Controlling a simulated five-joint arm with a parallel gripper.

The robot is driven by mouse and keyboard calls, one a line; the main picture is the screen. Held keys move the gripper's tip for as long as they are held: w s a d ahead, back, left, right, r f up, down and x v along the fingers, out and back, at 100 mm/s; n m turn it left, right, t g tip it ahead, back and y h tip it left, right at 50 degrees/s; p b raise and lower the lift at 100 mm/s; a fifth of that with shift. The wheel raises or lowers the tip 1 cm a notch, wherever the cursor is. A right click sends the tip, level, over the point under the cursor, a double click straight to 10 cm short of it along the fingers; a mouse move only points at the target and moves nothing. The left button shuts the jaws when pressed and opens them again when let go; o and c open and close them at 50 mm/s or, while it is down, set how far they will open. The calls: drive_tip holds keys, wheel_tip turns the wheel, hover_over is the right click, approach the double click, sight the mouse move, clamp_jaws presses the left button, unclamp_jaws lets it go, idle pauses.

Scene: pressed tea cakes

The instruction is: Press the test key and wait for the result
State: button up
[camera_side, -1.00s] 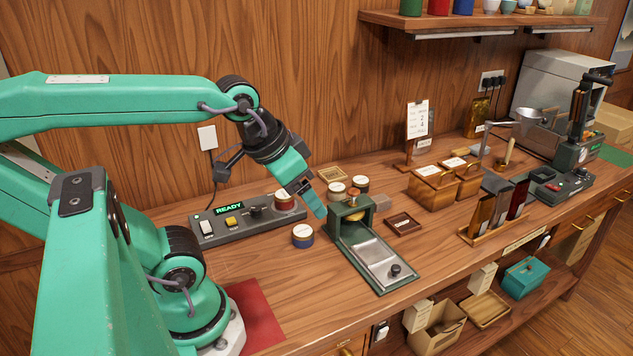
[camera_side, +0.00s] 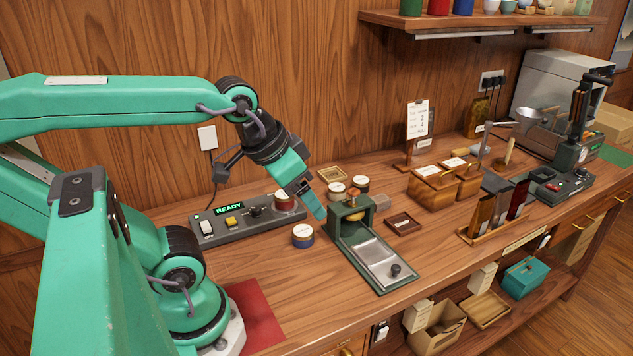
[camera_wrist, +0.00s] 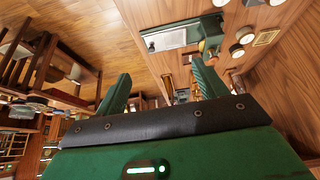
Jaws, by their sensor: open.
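A grey control panel (camera_side: 250,226) lies on the bench near the wall. Its green display (camera_side: 229,208) reads READY. It carries a yellow key (camera_side: 232,222), a white switch (camera_side: 207,228) and a dark knob; I cannot read which is labelled test. A red-banded tin (camera_side: 284,203) stands at the panel's right end. My gripper (camera_side: 310,203) is open and points down, to the right of that tin and beside the green press. In the wrist view my gripper (camera_wrist: 160,88) shows its two fingers spread with nothing held between them.
The green press (camera_side: 372,250) with a metal tray stands right of my gripper. A blue-banded tin (camera_side: 303,236) stands in front of the panel.

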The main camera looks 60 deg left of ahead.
drive_tip(key=shift+c, duration=0.2)
clamp_jaws()
idle(1.6)
